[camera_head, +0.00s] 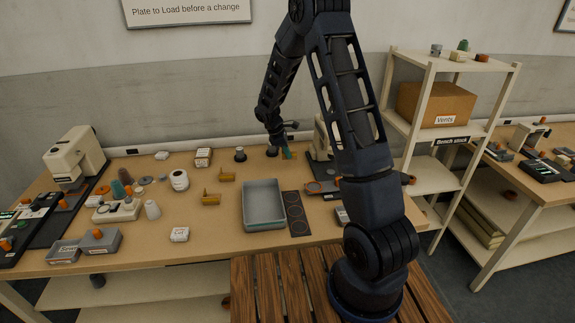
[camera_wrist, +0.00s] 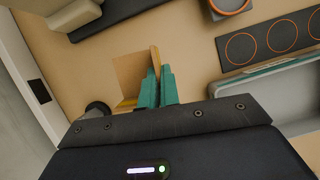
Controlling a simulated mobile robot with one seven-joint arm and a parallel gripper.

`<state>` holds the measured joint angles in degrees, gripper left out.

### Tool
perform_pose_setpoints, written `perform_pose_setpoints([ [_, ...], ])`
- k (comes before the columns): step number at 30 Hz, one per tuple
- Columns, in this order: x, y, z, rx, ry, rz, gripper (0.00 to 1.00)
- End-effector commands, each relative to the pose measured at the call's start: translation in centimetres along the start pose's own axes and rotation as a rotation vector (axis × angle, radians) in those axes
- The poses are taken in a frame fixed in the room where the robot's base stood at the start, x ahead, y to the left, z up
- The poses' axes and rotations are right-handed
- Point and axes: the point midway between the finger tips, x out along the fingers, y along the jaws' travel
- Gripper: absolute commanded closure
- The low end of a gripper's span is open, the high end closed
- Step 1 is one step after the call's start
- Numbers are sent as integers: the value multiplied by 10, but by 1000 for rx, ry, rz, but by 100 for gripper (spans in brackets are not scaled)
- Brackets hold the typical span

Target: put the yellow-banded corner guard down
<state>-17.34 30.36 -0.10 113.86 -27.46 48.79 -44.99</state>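My gripper (camera_wrist: 158,88) has teal fingers and is closed on one upright wall of a tan corner guard (camera_wrist: 130,73). The guard's other wall spreads to the left of the fingers, with a yellow strip along its lower edge. Whether it touches the table is hard to tell. In the head view my gripper (camera_head: 288,153) is at the back of the bench, behind the grey tray, and the held guard is barely visible. Two other yellowish guards, a front one (camera_head: 210,199) and a rear one (camera_head: 226,176), lie left of the tray.
The grey tray (camera_head: 264,224) looks empty; a dark mat with ringed circles (camera_head: 298,213) lies right of it. A pale machine (camera_head: 323,138) stands right of my gripper. Dark round pieces (camera_head: 240,154) stand left of it. Bare bench shows between the guards and tray.

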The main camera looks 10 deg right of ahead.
Motion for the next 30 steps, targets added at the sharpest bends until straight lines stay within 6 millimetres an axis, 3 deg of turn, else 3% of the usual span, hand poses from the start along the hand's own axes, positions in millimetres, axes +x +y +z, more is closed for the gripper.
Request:
perform_pose_setpoints([
  [3,-31,0,13,2,1,3,100],
  [9,-71,0,30,2,1,2,100],
  [16,-98,0,41,0,-1,0,100],
  [20,-107,-8,37,-6,0,1,100],
  [25,-122,-45,12,-29,5,8,100],
  [30,-138,-109,-20,-63,8,21,100],
])
